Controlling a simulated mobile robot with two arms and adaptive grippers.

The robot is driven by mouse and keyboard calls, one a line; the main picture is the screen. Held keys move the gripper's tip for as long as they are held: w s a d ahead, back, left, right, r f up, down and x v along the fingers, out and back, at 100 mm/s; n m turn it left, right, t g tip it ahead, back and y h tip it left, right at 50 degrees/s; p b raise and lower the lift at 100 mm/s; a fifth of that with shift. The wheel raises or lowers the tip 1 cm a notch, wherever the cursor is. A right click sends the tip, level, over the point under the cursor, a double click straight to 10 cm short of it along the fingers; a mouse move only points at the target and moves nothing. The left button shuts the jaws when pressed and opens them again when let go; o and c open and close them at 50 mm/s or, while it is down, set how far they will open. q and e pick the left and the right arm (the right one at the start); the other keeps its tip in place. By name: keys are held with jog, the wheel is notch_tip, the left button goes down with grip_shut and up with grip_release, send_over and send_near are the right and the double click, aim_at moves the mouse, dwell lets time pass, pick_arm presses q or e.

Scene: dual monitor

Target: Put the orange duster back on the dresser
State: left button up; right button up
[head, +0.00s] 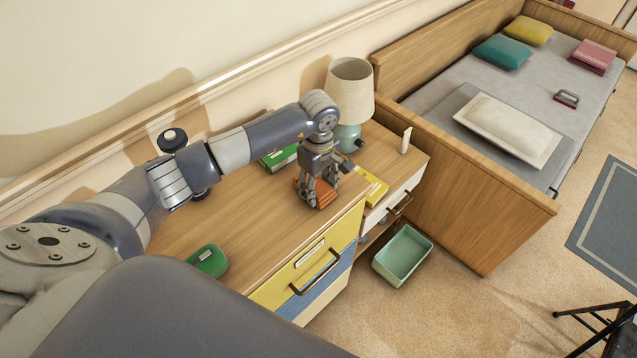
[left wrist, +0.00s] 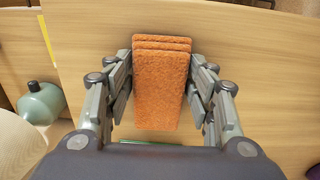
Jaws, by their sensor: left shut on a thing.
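The orange duster (left wrist: 160,90) is a block with a rough orange face, seen between the fingers of my left gripper (left wrist: 160,85) in the left wrist view. In the head view my left gripper (head: 319,196) points down at the dresser top, with orange parts of the duster showing around its fingers. The gripper is shut on the duster. The duster is at or just above the wooden dresser (head: 235,240), near its right front edge; I cannot tell whether it touches the top. My right gripper is not in view.
A green box (head: 280,158) and a green dish (head: 208,261) are on the dresser. A green bin (head: 402,256) is on the floor.

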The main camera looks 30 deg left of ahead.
aim_at(319, 188)
pick_arm(q)
jog(key=shift+f, duration=0.2)
jog(key=o, duration=0.9)
jog(key=shift+o, duration=0.2)
jog(key=shift+r, duration=0.15)
jog(key=shift+r, duration=0.2)
notch_tip(319, 188, up, 12)
jog(key=b, duration=0.3)
jog(key=shift+f, duration=0.15)
